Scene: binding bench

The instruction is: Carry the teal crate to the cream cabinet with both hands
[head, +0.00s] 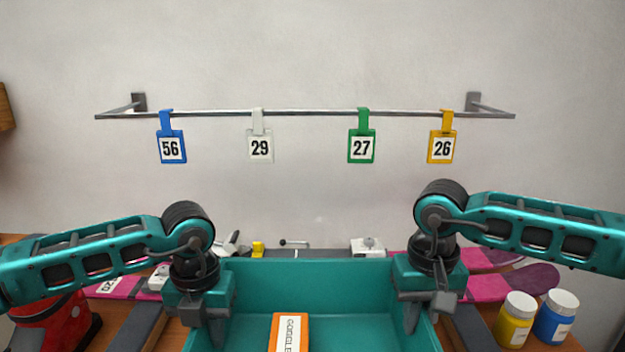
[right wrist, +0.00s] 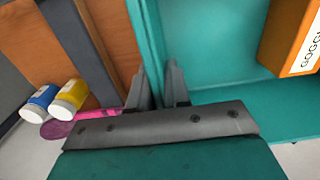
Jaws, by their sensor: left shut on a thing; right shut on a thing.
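The teal crate (head: 340,285) is in front of me at the bottom centre of the head view, its near part cut off by the frame. My left gripper (head: 206,322) is shut on its left wall and my right gripper (head: 424,315) is shut on its right wall. In the right wrist view the fingers of my right gripper (right wrist: 160,85) stand on either side of the teal crate wall (right wrist: 205,40). An orange box (head: 274,335) with a white label lies in the crate. The cream cabinet is not in view.
Behind the crate is a wooden bench (head: 128,312) with pink pieces (head: 492,260). A yellow jar (head: 515,322) and a blue jar (head: 556,318) stand at right, a red object (head: 55,325) at left. A wall rail (head: 300,113) holds numbered tags.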

